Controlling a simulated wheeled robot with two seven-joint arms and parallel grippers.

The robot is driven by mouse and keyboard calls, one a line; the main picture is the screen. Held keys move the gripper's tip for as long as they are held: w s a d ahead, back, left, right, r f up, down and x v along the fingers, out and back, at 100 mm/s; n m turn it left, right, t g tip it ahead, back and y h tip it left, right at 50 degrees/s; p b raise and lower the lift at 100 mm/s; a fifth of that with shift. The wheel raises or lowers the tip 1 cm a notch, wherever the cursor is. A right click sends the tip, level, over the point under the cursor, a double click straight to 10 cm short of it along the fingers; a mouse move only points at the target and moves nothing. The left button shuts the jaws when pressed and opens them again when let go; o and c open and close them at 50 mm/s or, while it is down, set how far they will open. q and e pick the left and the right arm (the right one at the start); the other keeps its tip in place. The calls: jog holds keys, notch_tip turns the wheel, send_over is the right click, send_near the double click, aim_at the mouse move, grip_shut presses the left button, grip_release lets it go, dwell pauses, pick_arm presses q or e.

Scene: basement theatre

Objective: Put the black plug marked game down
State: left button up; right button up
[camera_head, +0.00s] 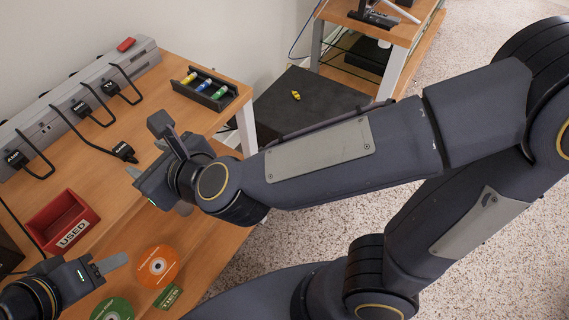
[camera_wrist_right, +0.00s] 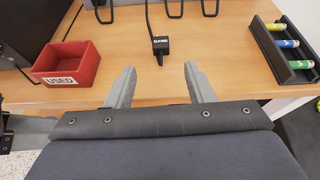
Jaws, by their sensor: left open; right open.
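The black plug marked GAME (camera_wrist_right: 160,46) lies on the wooden table, its cord running back. In the head view the plug (camera_head: 123,151) is in front of the grey power strip (camera_head: 58,121). My right gripper (camera_wrist_right: 160,70) is open and empty; the plug lies beyond the gap between its fingers, apart from them. In the head view my right gripper (camera_head: 146,164) is just right of the plug. My left gripper (camera_head: 106,262) is open and empty at the lower left, near the red box.
Several black plugs sit in the strip. A red USED box (camera_head: 58,226), an orange disc (camera_head: 158,266), a green disc (camera_head: 112,309) and a green card (camera_head: 168,297) are at the front. A black battery tray (camera_head: 205,88) is at the right. Bare wood surrounds the plug.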

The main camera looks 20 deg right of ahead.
jog(key=w+d+r+n+y, duration=0.1)
jog(key=d+r+n+y, duration=0.15)
jog(key=d+n, duration=0.6)
jog(key=s+d+f+n+g+h, duration=0.2)
jog(key=s+d+f+n, duration=0.3)
jog(key=d+n, duration=0.4)
jog(key=s+d+f+n+g+h, duration=0.3)
jog(key=s+d+f+n+h, duration=0.1)
jog(key=s+d+n, duration=0.4)
jog(key=shift+d+f+n+g, duration=0.3)
jog(key=shift+d+f+n, duration=0.4)
jog(key=shift+d+n, duration=0.35)
